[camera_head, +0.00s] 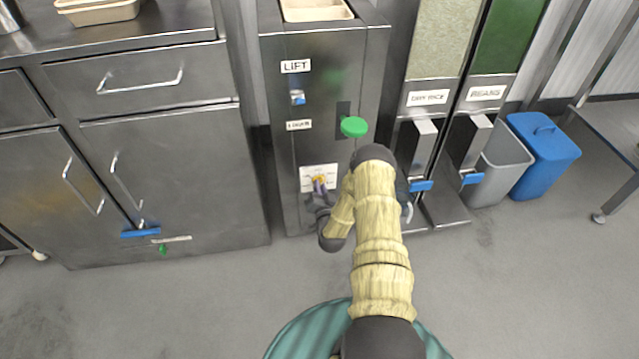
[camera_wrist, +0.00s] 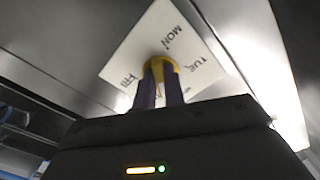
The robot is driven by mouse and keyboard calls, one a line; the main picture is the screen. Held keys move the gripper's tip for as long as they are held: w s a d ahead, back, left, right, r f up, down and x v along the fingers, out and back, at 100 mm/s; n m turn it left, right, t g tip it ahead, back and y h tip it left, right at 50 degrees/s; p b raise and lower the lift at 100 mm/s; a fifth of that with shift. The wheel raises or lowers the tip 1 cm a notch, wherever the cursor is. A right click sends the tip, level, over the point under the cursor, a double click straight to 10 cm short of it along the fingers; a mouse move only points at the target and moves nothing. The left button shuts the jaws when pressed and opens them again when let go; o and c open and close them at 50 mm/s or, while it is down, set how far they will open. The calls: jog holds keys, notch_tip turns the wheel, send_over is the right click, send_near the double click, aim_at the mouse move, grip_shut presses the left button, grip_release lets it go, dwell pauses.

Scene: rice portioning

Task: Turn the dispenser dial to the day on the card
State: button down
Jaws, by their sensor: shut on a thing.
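The dial (camera_head: 320,179) is a small yellow knob on a white day plate (camera_head: 307,185), low on the steel dispenser front. In the wrist view the yellow dial (camera_wrist: 163,60) sits in front of the white plate (camera_wrist: 130,62), where MON, TUE and FRI can be read; the rest is hidden or unclear. My gripper (camera_head: 322,188) is at the plate. Its two dark purple fingers (camera_wrist: 160,85) are shut on the dial, one on each side. Which day the dial points to cannot be told. No card with a day can be made out.
Above the plate are a LIFT label (camera_head: 296,66) and a green knob (camera_head: 354,127) on a slot. Dry rice (camera_head: 428,98) and beans (camera_head: 486,92) dispensers with blue levers stand to the right. Steel cabinets (camera_head: 175,180) stand left. A grey bin (camera_head: 500,165) and blue bin (camera_head: 545,155) are right.

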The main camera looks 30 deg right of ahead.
jog(key=shift+s+d+f+n+p, duration=0.1)
jog(key=shift+n+p, duration=0.65)
jog(key=shift+n, duration=0.85)
jog(key=shift+s+d+n+p, duration=0.1)
jog(key=shift+n+p, duration=0.6)
jog(key=shift+n, duration=0.9)
jog(key=c, duration=1.5)
grip_release()
jog(key=shift+w, duration=0.1)
jog(key=shift+a, duration=0.1)
jog(key=shift+a, duration=0.1)
